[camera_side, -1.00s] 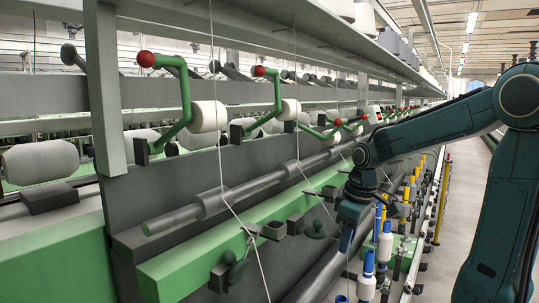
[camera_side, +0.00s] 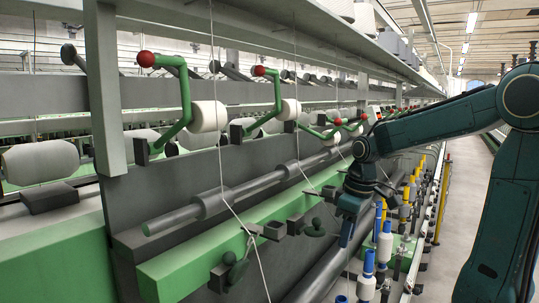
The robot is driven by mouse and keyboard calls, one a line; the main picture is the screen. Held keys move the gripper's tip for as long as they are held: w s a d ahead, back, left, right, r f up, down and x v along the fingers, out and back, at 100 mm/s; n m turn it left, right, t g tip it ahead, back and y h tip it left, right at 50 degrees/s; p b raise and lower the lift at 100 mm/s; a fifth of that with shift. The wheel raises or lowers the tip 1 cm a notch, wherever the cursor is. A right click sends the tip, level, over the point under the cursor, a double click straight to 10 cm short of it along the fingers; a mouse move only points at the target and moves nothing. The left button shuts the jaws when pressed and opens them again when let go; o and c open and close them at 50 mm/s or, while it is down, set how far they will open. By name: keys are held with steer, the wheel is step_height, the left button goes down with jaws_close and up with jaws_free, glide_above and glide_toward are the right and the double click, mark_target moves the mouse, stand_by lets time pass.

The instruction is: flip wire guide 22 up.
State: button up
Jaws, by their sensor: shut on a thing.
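My gripper (camera_side: 347,230) points down in front of the green rail, right of centre. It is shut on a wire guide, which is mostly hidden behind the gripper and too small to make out. No number can be read on any guide.
Blue and white bobbins (camera_side: 367,273) stand close below and right of my gripper. Green arms with red knobs (camera_side: 146,59) and white yarn packages (camera_side: 208,116) are above the rail (camera_side: 205,255). Thin threads run down past it. The aisle at right is clear.

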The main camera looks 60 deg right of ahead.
steer(key=shift+w+r, duration=0.1)
steer(key=shift+r, duration=0.7)
steer(key=shift+w+r, duration=0.1)
steer(key=shift+r, duration=0.1)
steer(key=shift+w+r, duration=0.2)
steer(key=shift+r, duration=0.25)
steer(key=shift+w+r, duration=0.2)
steer(key=shift+r, duration=0.4)
stand_by(0.4)
steer(key=shift+w+r, duration=0.3)
steer(key=shift+r, duration=0.1)
steer(key=shift+w+r, duration=0.55)
steer(key=shift+r, duration=0.3)
steer(key=o, duration=1.8)
steer(key=shift+s, duration=0.25)
